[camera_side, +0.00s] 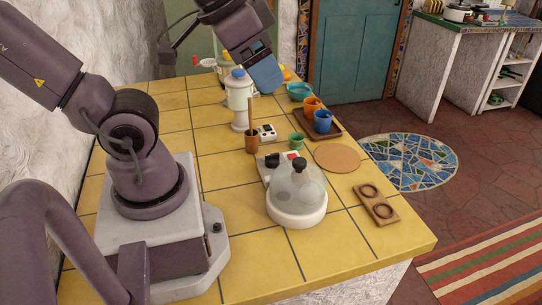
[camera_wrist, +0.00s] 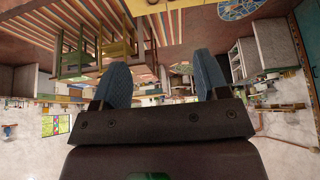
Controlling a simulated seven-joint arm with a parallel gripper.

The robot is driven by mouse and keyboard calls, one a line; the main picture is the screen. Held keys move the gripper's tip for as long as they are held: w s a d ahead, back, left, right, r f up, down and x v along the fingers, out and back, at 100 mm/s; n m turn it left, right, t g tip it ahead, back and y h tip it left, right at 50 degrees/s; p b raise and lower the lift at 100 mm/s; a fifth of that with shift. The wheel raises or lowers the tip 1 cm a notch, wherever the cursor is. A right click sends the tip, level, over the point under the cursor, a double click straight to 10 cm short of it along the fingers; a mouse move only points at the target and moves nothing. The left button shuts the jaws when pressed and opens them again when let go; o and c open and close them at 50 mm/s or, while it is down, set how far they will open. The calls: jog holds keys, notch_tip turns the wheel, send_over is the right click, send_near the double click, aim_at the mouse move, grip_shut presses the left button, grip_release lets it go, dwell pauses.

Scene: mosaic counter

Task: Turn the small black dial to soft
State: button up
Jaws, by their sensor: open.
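A cooker with a clear dome (camera_side: 298,182) and a white base (camera_side: 296,212) stands on the yellow tiled counter. Behind the dome, its panel carries a small black dial (camera_side: 272,160) and a red switch (camera_side: 292,155). The dial's marks and setting are too small to read. My gripper (camera_side: 268,78) is raised high above the back of the counter, well away from the dial. In the wrist view, the blue fingers of my gripper (camera_wrist: 160,75) are wide apart with nothing between them; the cooker and dial do not show there.
A white jar with a blue lid (camera_side: 239,100), a brown cup with a stick (camera_side: 251,142) and a green cup (camera_side: 296,140) stand behind the cooker. A tray (camera_side: 336,132) with mugs, a round mat (camera_side: 337,157) and a wooden holder (camera_side: 376,204) lie right. The front counter is clear.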

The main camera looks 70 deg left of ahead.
jog(key=w+a+f+n+g, duration=0.3)
jog(key=a+f+n+g, duration=0.1)
jog(key=a+f, duration=0.3)
jog(key=n+g, duration=0.2)
jog(key=n, duration=0.7)
send_near(272, 154)
jog(key=shift+n, duration=0.3)
notch_tip(272, 154, down, 10)
jog(key=shift+s+f, duration=0.15)
jog(key=shift+f, duration=0.1)
jog(key=c, duration=0.9)
